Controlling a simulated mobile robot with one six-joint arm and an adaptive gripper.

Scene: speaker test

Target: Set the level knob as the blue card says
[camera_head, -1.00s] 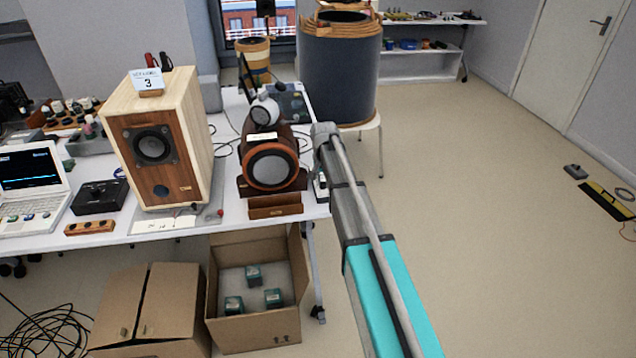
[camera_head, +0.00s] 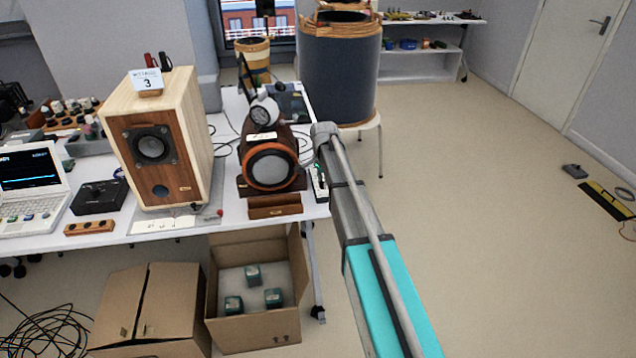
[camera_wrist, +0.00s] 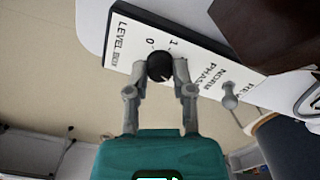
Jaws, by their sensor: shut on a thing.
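The pale blue card (camera_head: 146,80) stands on top of the wooden box speaker and shows a large 3. Small print above the number is too small to read. In the wrist view the white panel (camera_wrist: 122,58) carries the word LEVEL and the digits 0 and 1 beside a black round knob (camera_wrist: 159,65). My gripper (camera_wrist: 160,72) is shut on this knob, one finger on each side. I cannot make out the knob's pointer, and other scale marks may be hidden. In the head view the panel (camera_head: 322,188) lies at the table's right edge, partly behind my arm.
A small toggle lever (camera_wrist: 230,98) stands on the panel near the words NORM and PHASE. The round speaker (camera_head: 270,166) with its dark wooden base is just left of the panel. A blue drum (camera_head: 340,75) stands behind.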

